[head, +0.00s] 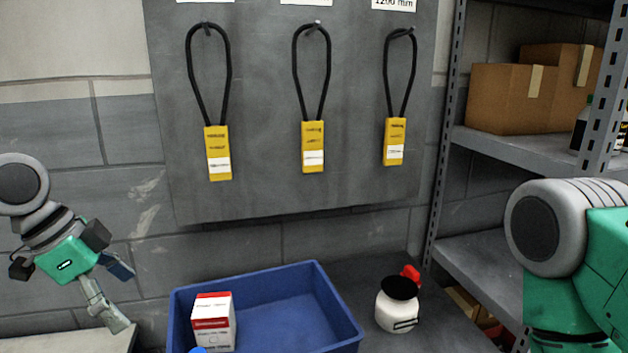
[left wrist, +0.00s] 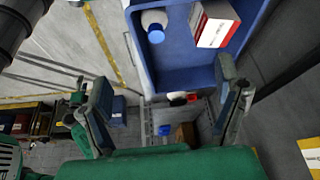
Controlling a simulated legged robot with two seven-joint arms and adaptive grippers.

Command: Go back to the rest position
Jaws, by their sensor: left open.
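My left gripper (head: 122,298) is at the left in the head view, left of the blue bin (head: 345,318) and apart from it. In the left wrist view its two fingers (left wrist: 163,100) stand wide apart with nothing held between them. A large part of my right arm fills the right edge of the head view; its gripper is outside the picture. The blue bin (left wrist: 180,80) lies beyond the fingers in the left wrist view. It holds a red and white box (head: 213,322) and a bottle with a blue cap (left wrist: 155,25).
Three black loops with yellow tags, left (head: 217,152), middle (head: 313,147) and right (head: 395,142), hang on a grey board (head: 270,190). A white container with a red part (head: 397,310) stands right of the bin. A metal shelf (head: 500,150) with cardboard boxes (head: 510,100) is at right.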

